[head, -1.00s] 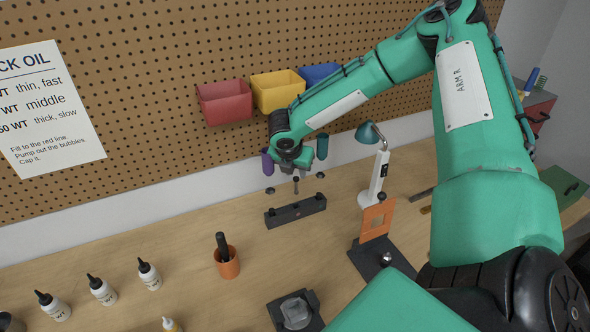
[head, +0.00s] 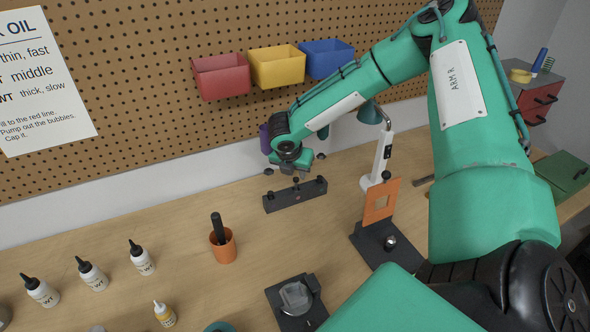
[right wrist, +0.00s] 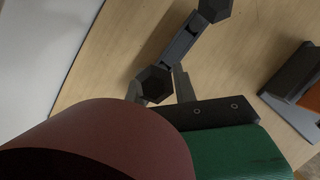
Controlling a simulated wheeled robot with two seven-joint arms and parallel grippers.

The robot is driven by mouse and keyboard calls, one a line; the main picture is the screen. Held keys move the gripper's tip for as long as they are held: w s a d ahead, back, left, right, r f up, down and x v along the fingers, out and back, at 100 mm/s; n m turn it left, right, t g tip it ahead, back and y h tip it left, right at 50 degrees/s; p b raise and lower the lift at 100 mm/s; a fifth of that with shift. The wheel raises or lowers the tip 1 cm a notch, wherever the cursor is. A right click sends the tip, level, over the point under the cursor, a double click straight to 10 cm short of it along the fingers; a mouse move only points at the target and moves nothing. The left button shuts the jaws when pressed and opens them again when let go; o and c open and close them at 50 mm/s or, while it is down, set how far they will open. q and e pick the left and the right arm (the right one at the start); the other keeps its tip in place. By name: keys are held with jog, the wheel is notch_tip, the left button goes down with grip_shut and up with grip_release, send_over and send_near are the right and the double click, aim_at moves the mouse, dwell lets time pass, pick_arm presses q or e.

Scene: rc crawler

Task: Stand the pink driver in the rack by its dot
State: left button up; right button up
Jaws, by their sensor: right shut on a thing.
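The dark rack (head: 281,201) stands on the bench below my right gripper (head: 296,168). The right gripper points down and is shut on a driver. A short thin shaft shows under it at the rack's middle; whether it is inside the rack cannot be told. A dull red rounded handle (right wrist: 95,140), likely the pink driver, fills the lower left of the right wrist view. A purple handle (head: 265,138) and a teal handle (head: 323,132) stand above the rack's two ends. The rack's dot is too small to make out. My left gripper is out of view.
A lamp (head: 382,160) and an orange frame on a black base (head: 377,240) stand right of the rack. An orange cup (head: 223,249) and several bottles (head: 93,275) are in front and left. Red, yellow and blue bins (head: 277,68) hang behind.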

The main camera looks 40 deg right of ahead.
jog(key=shift+f, duration=0.5)
jog(key=o, duration=1.1)
jog(key=shift+c, duration=0.2)
jog(key=b+v, duration=0.2)
jog(key=v, duration=1.2)
jog(key=shift+a+f, duration=0.1)
jog(key=shift+f, duration=0.05)
